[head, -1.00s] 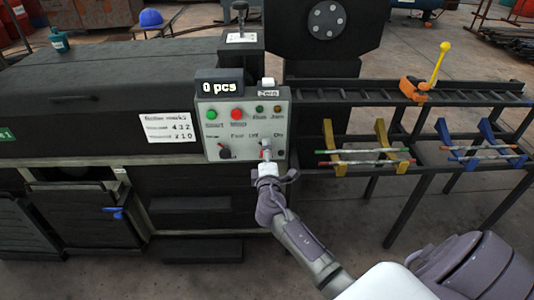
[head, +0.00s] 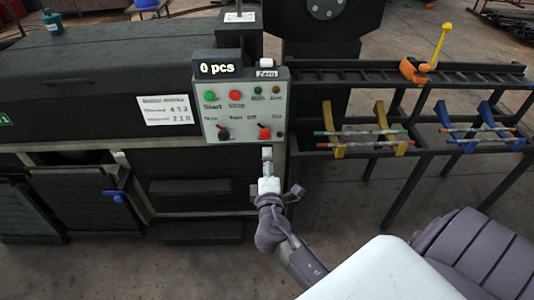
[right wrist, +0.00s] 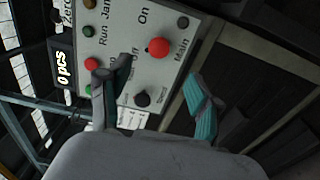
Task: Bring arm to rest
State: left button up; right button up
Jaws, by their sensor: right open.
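My right gripper (head: 267,156) is in front of the machine, just below the lower edge of the grey control panel (head: 241,122). In the right wrist view its two fingers (right wrist: 155,92) are spread apart with nothing held between them. The red knob (head: 264,132) on the panel's lower right, marked Off and On, is clear of the gripper. It also shows in the right wrist view (right wrist: 158,47), near the word Main. A black knob (head: 223,134) is at its left. My left gripper is not in view.
A display (head: 218,68) above the panel reads "0 pcs". Green (head: 210,96) and red (head: 236,95) buttons are on the panel. A dark rack (head: 408,75) with yellow (head: 332,130) and blue (head: 443,114) brackets stands to the right. Bare floor lies in front.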

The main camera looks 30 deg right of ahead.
jog(key=shift+s, duration=0.1)
dwell(0.5)
jog(key=s+a+f+m+g+y, duration=0.1)
jog(key=s+f+m+g+y, duration=0.25)
jog(key=f, duration=0.55)
jog(key=s+a+f+m+g+y, duration=0.1)
jog(key=s+a+f+m+g, duration=0.2)
jog(key=s+f, duration=0.5)
jog(key=s+a+f+m+g+y, duration=0.3)
jog(key=s+a+f+g+y, duration=0.3)
jog(key=s+f, duration=0.55)
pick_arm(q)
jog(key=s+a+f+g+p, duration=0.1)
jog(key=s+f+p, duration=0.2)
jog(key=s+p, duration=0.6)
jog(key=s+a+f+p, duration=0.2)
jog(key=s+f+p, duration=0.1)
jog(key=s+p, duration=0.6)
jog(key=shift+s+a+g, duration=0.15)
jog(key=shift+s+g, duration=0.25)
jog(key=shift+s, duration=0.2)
pick_arm(e)
jog(key=s+d+f+g, duration=0.1)
jog(key=s+f, duration=0.1)
jog(key=s, duration=0.8)
jog(key=s+f, duration=0.3)
jog(key=s, duration=0.6)
jog(key=shift+s+d+g+h, duration=0.35)
jog(key=shift+s+d+h, duration=0.05)
jog(key=shift+h, duration=0.05)
